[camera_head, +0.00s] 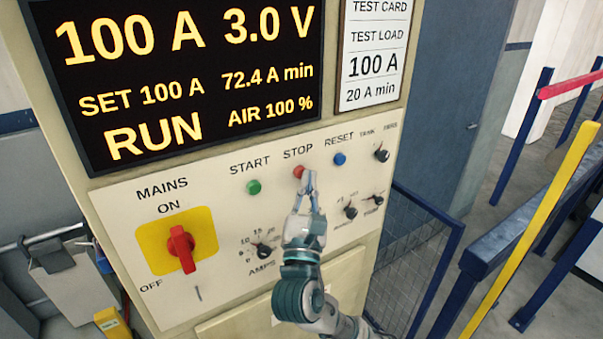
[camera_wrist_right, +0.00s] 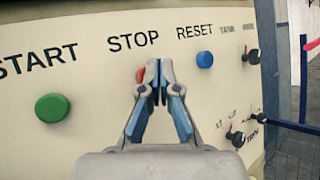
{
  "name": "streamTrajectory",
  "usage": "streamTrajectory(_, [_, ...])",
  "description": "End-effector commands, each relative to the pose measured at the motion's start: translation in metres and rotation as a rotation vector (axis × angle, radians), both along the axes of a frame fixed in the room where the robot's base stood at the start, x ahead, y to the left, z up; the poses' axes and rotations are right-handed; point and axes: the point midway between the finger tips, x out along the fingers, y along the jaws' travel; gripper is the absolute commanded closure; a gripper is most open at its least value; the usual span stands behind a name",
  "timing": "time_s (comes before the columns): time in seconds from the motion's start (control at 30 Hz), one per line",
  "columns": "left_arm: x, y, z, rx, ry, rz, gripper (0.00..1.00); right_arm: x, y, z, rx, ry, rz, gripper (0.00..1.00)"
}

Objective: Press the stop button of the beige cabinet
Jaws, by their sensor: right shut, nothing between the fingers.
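The beige cabinet (camera_head: 120,215) fills the middle of the head view, with a display (camera_head: 180,75) that reads RUN, 100 A and 3.0 V. Its red stop button (camera_head: 299,171) sits under the word STOP, between the green start button (camera_head: 254,187) and the blue reset button (camera_head: 340,159). My right gripper (camera_head: 308,179) is shut and empty, its tips at or just in front of the stop button. In the right wrist view the fingertips (camera_wrist_right: 159,72) partly hide the stop button (camera_wrist_right: 140,75); I cannot tell whether they touch it. My left gripper is not in view.
A red mains switch (camera_head: 181,249) on a yellow plate is at the panel's left. Black knobs (camera_head: 264,250) sit below and right of the buttons. Blue and yellow railings (camera_head: 540,230) stand at the right. A test card (camera_head: 374,55) hangs beside the display.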

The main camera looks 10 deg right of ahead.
Motion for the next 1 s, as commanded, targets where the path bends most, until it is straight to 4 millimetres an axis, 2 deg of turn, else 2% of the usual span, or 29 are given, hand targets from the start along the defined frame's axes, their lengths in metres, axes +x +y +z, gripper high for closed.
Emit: streamTrajectory(1.0, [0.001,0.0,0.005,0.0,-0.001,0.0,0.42,0.011,0.004,0.0,0.001,0.001,-0.001,1.0])
